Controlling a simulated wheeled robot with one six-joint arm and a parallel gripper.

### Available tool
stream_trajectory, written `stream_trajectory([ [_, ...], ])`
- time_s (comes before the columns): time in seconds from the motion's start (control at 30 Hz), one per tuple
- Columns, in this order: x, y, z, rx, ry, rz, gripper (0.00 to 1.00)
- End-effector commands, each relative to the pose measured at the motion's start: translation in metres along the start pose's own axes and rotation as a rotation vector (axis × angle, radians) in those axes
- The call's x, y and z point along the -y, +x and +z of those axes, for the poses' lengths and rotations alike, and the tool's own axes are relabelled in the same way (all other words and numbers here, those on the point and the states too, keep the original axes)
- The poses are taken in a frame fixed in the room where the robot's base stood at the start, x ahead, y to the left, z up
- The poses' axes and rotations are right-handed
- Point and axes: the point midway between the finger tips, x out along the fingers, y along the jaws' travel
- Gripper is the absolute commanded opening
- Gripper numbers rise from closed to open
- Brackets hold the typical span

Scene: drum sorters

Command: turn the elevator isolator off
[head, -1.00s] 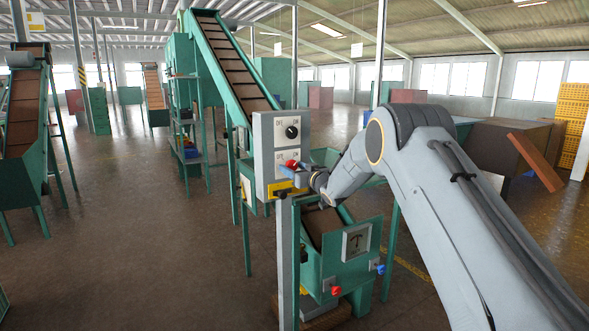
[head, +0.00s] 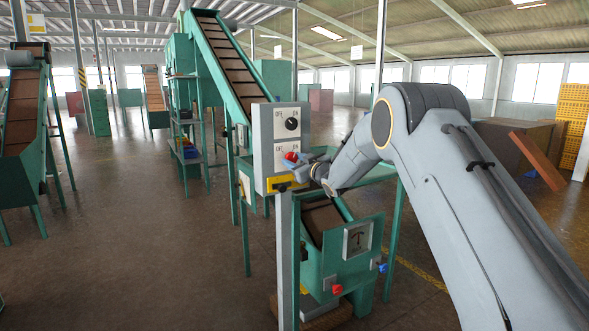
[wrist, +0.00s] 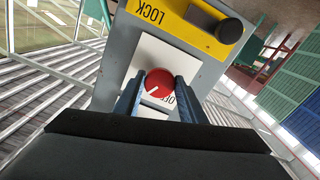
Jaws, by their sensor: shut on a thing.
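The isolator's red knob (wrist: 159,83) sits on a white plate (wrist: 145,57) on the grey control box (head: 263,150). In the wrist view, the two blue fingers of my gripper (wrist: 158,92) are shut on the knob, one at each side. The knob's white pointer line slants to the lower left in that view, away from the partly covered OFF label (wrist: 170,102) at lower right. The other side of the plate is hidden by a finger. In the head view my gripper (head: 298,160) reaches the red knob (head: 291,157) from the right.
A yellow LOCK plate (wrist: 202,33) with a black knob (wrist: 230,30) is beside the isolator. A second switch with a black knob (head: 292,124) is above it in the head view. A green conveyor (head: 235,65) rises behind; a hopper (head: 345,250) stands below.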

Motion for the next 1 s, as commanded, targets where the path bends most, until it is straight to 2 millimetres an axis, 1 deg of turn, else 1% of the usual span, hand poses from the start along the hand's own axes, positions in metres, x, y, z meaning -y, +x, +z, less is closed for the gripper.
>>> stream_trajectory([
  [0.07,0.0001,0.0014,0.0035,-0.002,-0.072,0.001,0.15],
  [1.0,-0.0016,0.0013,0.0009,-0.003,-0.957,0.003,0.15],
])
